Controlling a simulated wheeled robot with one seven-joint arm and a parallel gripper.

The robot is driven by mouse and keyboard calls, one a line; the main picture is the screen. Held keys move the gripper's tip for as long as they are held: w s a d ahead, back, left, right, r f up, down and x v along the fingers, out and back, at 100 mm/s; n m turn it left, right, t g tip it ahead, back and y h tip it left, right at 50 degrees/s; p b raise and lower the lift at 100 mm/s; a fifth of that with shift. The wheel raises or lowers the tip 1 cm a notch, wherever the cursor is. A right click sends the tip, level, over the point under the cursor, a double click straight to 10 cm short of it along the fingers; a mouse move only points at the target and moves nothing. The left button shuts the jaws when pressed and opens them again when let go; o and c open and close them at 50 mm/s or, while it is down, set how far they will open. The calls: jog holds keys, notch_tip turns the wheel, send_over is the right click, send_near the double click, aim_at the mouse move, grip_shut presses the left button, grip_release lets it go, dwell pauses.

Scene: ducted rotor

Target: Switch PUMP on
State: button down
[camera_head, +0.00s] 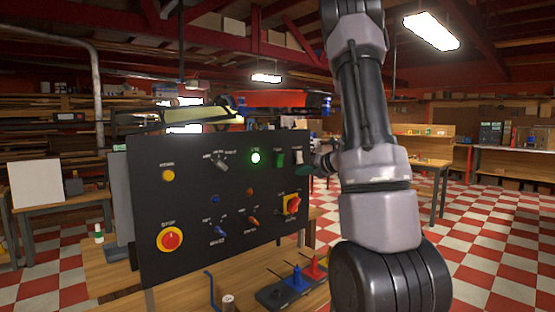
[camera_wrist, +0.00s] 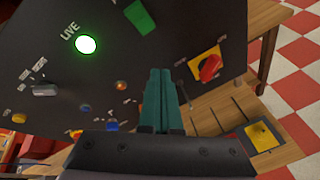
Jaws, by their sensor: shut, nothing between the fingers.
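A black upright control panel (camera_head: 215,210) carries several switches, knobs and lamps. No label that I can make out reads PUMP; most lettering is too small. A green rocker switch (camera_head: 280,159) sits at the upper right, beside a lit green lamp (camera_head: 255,158) marked LIVE. A pale switch (camera_head: 299,156) is to the right of the green rocker. My gripper (camera_head: 303,171) is near the panel's right edge, below the pale switch. In the wrist view the green rocker (camera_wrist: 139,17) is above my gripper (camera_wrist: 160,74), whose green fingers are shut and empty. Whether they touch the panel is unclear.
A red knob on a yellow plate (camera_head: 292,204) is low on the panel's right; it also shows in the wrist view (camera_wrist: 209,67). A red stop button (camera_head: 170,239) is at lower left. Coloured pegs (camera_head: 296,278) stand on the wooden bench (camera_head: 185,294) in front.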

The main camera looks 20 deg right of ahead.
jog(key=shift+w+d+f+m, duration=0.15)
jog(key=shift+d+f+m, duration=0.2)
jog(key=shift+d, duration=0.2)
jog(key=shift+r, duration=0.1)
send_near(281, 160)
jog(key=shift+f+x, duration=0.25)
jog(key=shift+x, duration=1)
jog(key=shift+f+x, duration=0.3)
jog(key=shift+x, duration=0.95)
jog(key=shift+w+a+r, duration=0.1)
jog(key=shift+w+r, duration=0.05)
jog(key=shift+w, duration=0.05)
jog(key=shift+w+a+r, duration=0.15)
jog(key=shift+w+r, duration=0.05)
jog(key=shift+w, duration=0.2)
dwell(0.7)
dwell(0.4)
jog(key=shift+s+d+f, duration=0.15)
jog(key=shift+s, duration=0.25)
jog(key=shift+s+d+f, duration=0.15)
jog(key=shift+s+f, duration=0.05)
jog(key=shift+s, duration=0.2)
